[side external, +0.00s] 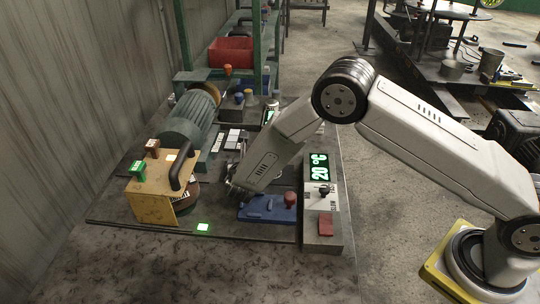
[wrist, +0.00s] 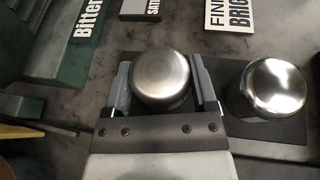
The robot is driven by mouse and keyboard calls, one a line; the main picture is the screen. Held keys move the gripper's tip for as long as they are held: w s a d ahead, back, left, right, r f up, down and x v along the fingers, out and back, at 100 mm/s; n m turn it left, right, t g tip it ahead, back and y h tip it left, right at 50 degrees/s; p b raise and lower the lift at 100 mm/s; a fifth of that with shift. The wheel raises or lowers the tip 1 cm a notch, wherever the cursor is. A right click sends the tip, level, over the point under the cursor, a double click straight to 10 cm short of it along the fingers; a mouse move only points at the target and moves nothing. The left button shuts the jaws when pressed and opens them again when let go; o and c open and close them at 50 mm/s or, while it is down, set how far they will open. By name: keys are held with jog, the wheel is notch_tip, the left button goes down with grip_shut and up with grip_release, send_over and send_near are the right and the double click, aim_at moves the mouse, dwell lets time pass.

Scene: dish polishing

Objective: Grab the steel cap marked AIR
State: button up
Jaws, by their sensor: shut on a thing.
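A round brushed-steel cap (wrist: 160,72) sits between the fingers of my gripper (wrist: 163,88) in the wrist view, with its domed top toward the camera. My gripper is shut on this cap. A second, shinier steel cap (wrist: 272,88) stands to the right, apart from my gripper. I can read no AIR mark on either cap from this angle. In the side view my gripper (side external: 233,187) is low over the bench between the yellow box and the blue fixture, and the caps are hidden or too small to make out.
A yellow box (side external: 150,205) with a black handle stands left of my gripper, with a green motor (side external: 188,120) behind it. A blue fixture (side external: 266,208) and a control box (side external: 322,228) reading 20 °C are to the right. Lettered plates (wrist: 228,14) lie beyond the caps.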

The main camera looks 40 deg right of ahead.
jog(key=shift+r, duration=0.8)
jog(key=s+d+r, duration=0.2)
jog(key=s+r, duration=0.9)
jog(key=s, duration=0.3)
jog(key=shift+r, duration=0.2)
